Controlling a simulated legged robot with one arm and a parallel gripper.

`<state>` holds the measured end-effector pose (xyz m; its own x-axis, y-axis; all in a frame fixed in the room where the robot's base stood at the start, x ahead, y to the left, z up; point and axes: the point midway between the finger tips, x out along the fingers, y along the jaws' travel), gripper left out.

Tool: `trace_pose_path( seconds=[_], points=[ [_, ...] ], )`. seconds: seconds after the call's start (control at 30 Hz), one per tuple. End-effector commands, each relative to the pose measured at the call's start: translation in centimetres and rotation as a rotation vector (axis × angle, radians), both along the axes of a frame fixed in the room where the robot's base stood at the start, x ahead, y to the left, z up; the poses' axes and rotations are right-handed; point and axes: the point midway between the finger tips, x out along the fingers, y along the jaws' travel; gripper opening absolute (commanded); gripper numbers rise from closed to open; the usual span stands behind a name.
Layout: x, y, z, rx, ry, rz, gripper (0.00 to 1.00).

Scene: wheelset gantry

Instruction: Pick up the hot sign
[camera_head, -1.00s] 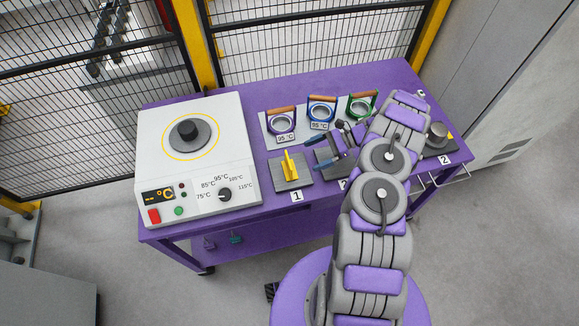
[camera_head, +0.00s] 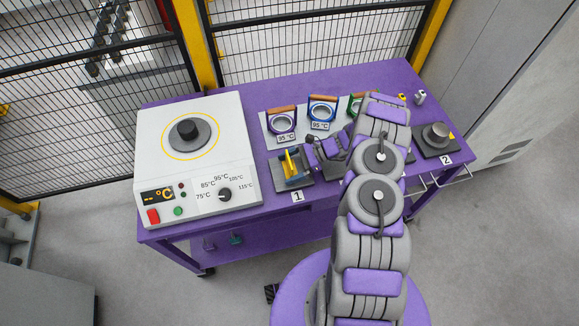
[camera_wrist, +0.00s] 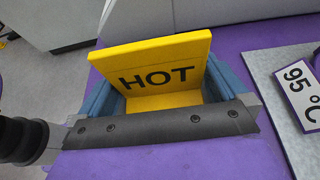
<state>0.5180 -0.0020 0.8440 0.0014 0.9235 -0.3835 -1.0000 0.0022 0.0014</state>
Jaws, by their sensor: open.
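The hot sign (camera_head: 289,161) is a yellow plate on a grey pad (camera_head: 281,184) by the label 1. In the wrist view the sign (camera_wrist: 165,62) shows the black word HOT on a tilted panel, with a yellow base part below it. My gripper (camera_head: 294,170) is low at the sign. In the wrist view my gripper (camera_wrist: 163,90) is open, with a blue finger on each side of the sign. I cannot tell whether the fingers touch it. My arm hides part of the table to the right of the sign.
A white heater (camera_head: 195,155) with a dark knob-topped disc stands on the left of the purple table (camera_head: 300,83). Ring holders with wooden handles (camera_head: 281,121) stand behind the sign, with a 95 °C tag (camera_wrist: 298,88). A grey part (camera_head: 436,134) sits by label 2.

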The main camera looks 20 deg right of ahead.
Motion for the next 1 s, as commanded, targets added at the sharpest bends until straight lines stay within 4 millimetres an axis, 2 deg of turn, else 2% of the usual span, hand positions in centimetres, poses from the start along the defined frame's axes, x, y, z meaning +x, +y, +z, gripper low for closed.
trace_pose_path(
  seconds=[0.13,0.5,0.8,1.0],
  points=[
    [0.0,-0.1,0.0,0.001,0.000,-0.001,1.00],
    [0.0,-0.1,0.0,0.001,0.000,0.000,0.65],
    [0.1,-0.1,0.2,0.001,0.000,0.000,0.64],
    [0.1,-0.1,1.4,0.000,-0.002,0.000,0.64]
  ],
)
